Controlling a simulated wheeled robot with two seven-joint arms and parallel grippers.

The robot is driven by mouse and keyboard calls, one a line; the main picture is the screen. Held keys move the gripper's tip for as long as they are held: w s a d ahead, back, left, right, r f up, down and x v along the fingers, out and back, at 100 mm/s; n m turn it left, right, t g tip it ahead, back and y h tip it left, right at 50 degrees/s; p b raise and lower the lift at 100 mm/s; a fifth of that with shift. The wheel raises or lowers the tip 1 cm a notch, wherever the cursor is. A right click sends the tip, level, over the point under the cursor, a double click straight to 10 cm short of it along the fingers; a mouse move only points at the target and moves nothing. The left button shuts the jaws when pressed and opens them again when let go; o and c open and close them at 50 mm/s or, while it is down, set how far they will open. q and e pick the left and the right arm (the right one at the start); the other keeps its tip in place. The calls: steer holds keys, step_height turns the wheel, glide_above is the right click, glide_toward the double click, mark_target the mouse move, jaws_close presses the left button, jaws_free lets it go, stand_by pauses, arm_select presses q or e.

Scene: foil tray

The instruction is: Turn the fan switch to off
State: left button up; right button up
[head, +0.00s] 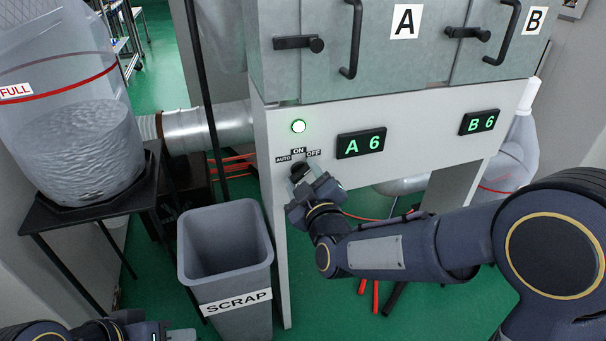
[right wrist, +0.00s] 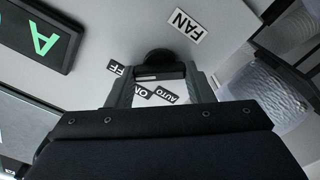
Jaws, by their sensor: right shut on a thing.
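The fan switch is a black knob (head: 298,170) low on the white panel, under the AUTO, ON and OFF labels (head: 299,151). In the right wrist view the knob (right wrist: 160,68) sits between my fingers, with a FAN label (right wrist: 188,26) beside it. My right gripper (head: 314,184) is shut on the knob. Which label the knob points at is hard to tell, as my fingers partly cover it. My left gripper (head: 172,335) shows only partly at the bottom left edge, away from the panel; its jaws cannot be made out.
A grey SCRAP bin (head: 226,231) stands left of the panel. A clear tank (head: 75,120) is on a black stand further left.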

steer(key=shift+f+n, duration=0.1)
steer(key=shift+n, duration=0.6)
steer(key=o, duration=1)
steer(key=shift+s, duration=0.1)
steer(key=p+v, duration=0.1)
steer(key=v, duration=0.6)
steer(key=shift+s, duration=0.3)
steer(key=shift+d, duration=0.15)
